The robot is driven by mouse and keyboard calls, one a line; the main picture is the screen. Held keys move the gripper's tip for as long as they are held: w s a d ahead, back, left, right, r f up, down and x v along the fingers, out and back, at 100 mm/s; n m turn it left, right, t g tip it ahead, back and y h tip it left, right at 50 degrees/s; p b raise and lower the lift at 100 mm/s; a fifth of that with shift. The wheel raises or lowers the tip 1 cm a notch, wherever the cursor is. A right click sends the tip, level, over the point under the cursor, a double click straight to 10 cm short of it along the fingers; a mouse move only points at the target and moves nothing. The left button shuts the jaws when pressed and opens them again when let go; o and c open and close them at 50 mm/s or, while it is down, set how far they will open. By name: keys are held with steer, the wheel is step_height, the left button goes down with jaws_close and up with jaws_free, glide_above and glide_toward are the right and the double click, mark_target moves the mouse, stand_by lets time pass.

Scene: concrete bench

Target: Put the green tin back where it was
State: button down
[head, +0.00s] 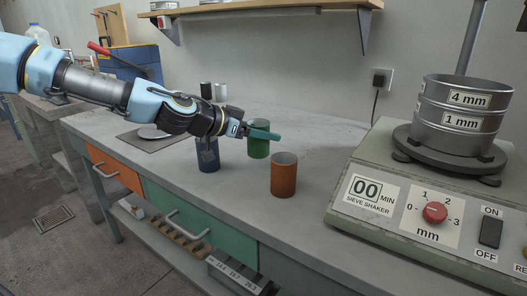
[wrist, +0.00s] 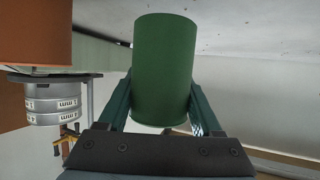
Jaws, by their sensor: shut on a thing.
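The green tin (head: 259,146) stands upright at the middle of the concrete bench, behind the orange tin (head: 284,176) and right of the blue tin (head: 208,155). My gripper (head: 262,133) reaches in from the left and is shut on the green tin. In the wrist view the green tin (wrist: 163,70) sits between the two fingers, which press on its sides. I cannot tell whether its base touches the bench. The orange tin fills the upper left corner of the wrist view (wrist: 32,35).
A sieve shaker (head: 430,215) with stacked sieves (head: 462,115) takes up the right of the bench. A black and a white small container (head: 220,92) stand at the back. A grey mat (head: 150,143) lies at the left.

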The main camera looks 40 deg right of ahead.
mark_target(263, 147)
steer(key=shift+f, duration=2.1)
steer(key=shift+c, duration=0.3)
jaws_free()
steer(key=shift+a, duration=0.1)
